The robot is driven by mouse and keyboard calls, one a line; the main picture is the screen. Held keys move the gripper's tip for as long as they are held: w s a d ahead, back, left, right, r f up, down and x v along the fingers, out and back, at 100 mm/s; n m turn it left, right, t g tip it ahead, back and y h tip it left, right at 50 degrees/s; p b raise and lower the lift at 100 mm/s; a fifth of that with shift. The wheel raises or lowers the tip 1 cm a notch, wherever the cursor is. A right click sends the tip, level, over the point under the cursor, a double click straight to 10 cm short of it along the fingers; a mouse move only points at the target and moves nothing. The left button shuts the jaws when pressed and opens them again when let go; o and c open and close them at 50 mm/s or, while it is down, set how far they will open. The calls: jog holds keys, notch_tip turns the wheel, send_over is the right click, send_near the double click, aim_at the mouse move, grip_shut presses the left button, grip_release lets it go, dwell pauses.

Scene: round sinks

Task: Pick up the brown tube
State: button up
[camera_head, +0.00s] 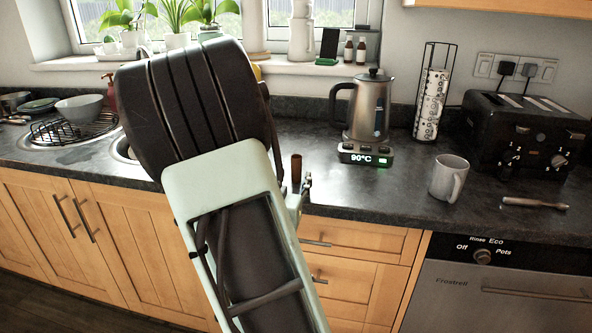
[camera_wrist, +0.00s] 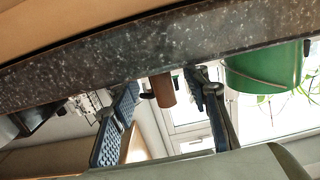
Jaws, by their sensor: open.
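The brown tube (camera_head: 296,168) stands upright on the dark worktop, close to its front edge, just right of my arm in the head view. In the wrist view the tube (camera_wrist: 163,91) shows between the two fingers of my open gripper (camera_wrist: 160,108), with space on both sides. I cannot tell how deep it sits between them. In the head view only a small part of my gripper (camera_head: 305,188) shows beside the tube; my arm hides the rest.
The kettle (camera_head: 368,106) on its lit base stands behind and right of the tube. A mug (camera_head: 448,178), a toaster (camera_head: 525,135) and a brown-handled utensil (camera_head: 534,203) are farther right. In the wrist view a green container (camera_wrist: 264,72) is right of the gripper. The worktop edge (camera_wrist: 110,58) runs close by.

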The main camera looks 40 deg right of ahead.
aim_at(295, 174)
jog(key=x, duration=0.3)
jog(key=shift+w+d, duration=0.2)
jog(key=shift+d, duration=0.15)
jog(key=c, duration=0.9)
